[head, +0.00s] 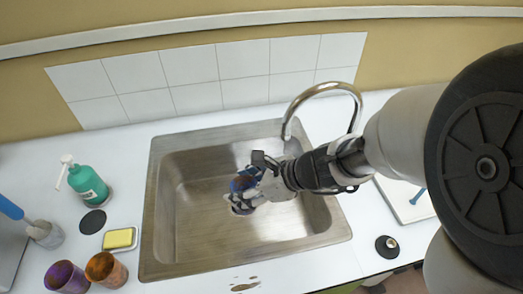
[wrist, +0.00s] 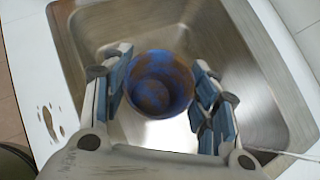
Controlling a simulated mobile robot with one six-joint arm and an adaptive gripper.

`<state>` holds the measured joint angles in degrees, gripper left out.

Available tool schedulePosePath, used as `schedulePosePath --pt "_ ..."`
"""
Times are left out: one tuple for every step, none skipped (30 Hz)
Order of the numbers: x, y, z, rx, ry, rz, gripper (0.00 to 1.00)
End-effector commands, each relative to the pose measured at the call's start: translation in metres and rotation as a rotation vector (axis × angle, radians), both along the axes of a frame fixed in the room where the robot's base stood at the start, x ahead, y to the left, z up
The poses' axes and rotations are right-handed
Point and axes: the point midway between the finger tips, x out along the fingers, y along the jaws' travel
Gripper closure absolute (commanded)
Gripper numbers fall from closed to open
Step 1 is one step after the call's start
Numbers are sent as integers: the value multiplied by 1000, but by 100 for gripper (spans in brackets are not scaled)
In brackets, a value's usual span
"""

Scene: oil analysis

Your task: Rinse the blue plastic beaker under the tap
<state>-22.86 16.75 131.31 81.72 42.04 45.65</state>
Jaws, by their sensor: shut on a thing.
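The blue plastic beaker (wrist: 158,84) has brown stains over its blue wall and inside. My gripper (wrist: 166,92) is shut on it, with a finger at each side, and holds it over the sink basin. In the head view the beaker (head: 242,184) shows partly behind my gripper (head: 245,193), inside the sink outline. The beaker's mouth faces the wrist camera. The metal tap (head: 322,90) arches over the back right of the sink (head: 190,221), and its spout ends to the upper right of the beaker. I cannot see any water running.
A green soap bottle (head: 88,186), a yellow sponge on a dish (head: 119,238), a purple cup (head: 66,277) and an orange-brown cup (head: 106,269) stand left of the sink. A brown spill (head: 244,286) lies on the front counter. A black stopper (head: 387,246) lies to the right.

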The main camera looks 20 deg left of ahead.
Motion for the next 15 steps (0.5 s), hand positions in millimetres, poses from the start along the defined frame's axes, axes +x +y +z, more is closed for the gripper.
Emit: schedulePosePath --pt "0 0 0 0 1 1 67" --pt "1 0 0 0 1 1 67" --pt "2 -1 0 0 0 0 67" --pt "4 -1 -1 0 0 0 67" --pt "5 -1 -1 0 0 0 67" --pt "8 -2 -2 -1 0 0 67" --pt "11 -3 -2 -1 0 0 67" --pt "13 -3 -2 -1 0 -1 67" --pt "17 -4 -3 -1 1 -2 67" --pt "20 -5 -4 -1 1 -2 67" --pt "23 -6 -5 0 1 -2 67" --pt "26 -7 -5 0 1 -2 67" --pt "29 -8 -6 0 1 -1 67" --pt "32 -8 -6 0 1 -1 67" --pt "36 -9 -7 0 1 -1 67"
